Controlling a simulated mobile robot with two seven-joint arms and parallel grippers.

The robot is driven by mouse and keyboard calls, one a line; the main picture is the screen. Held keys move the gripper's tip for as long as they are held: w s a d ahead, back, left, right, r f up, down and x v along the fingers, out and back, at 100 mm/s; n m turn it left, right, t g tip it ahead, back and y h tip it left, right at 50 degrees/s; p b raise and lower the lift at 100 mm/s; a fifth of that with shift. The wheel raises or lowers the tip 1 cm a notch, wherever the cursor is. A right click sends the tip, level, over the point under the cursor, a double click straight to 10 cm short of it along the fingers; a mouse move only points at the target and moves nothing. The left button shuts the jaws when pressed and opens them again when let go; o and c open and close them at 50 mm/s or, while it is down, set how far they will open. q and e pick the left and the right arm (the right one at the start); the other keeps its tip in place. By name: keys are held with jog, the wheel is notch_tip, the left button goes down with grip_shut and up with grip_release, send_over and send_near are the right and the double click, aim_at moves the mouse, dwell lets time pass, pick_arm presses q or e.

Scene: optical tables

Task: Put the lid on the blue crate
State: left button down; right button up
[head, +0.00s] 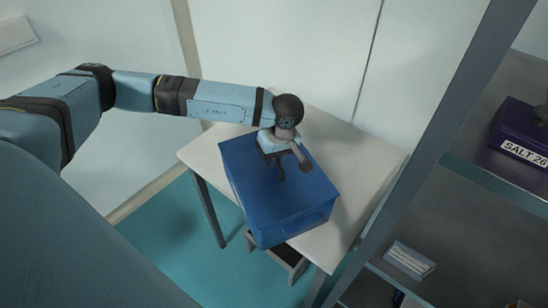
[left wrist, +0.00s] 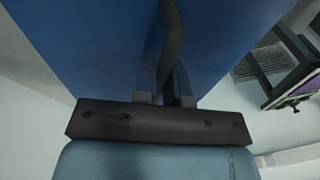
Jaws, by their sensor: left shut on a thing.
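The blue crate (head: 290,226) stands on a white table in the head view, turned at an angle. A flat blue lid (head: 305,184) is over its top and hides the inside. I cannot tell whether the lid is fully seated. My left gripper (head: 279,170) comes down over the middle of the lid and is shut on its dark handle. In the left wrist view, the fingers (left wrist: 170,85) close around the dark curved handle (left wrist: 172,40), with the blue lid (left wrist: 100,45) filling the area behind. My right gripper is not in view.
The white table (head: 370,170) has free room to the right of and behind the crate. A grey shelf unit (head: 450,90) stands close on the right, holding a purple box labelled SALT 26 (head: 520,135) and a small pale item (head: 410,258). A dark stool-like frame (head: 285,262) is below the table.

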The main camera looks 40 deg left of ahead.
pick_arm(q)
jog(key=shift+f+b, duration=0.35)
jog(key=shift+b, duration=0.1)
dwell(0.9)
jog(key=c, duration=1.1)
grip_release()
notch_tip(320, 180, up, 14)
jog(key=w+d+b, duration=0.1)
jog(key=d+b, duration=0.1)
jog(key=shift+f, duration=0.15)
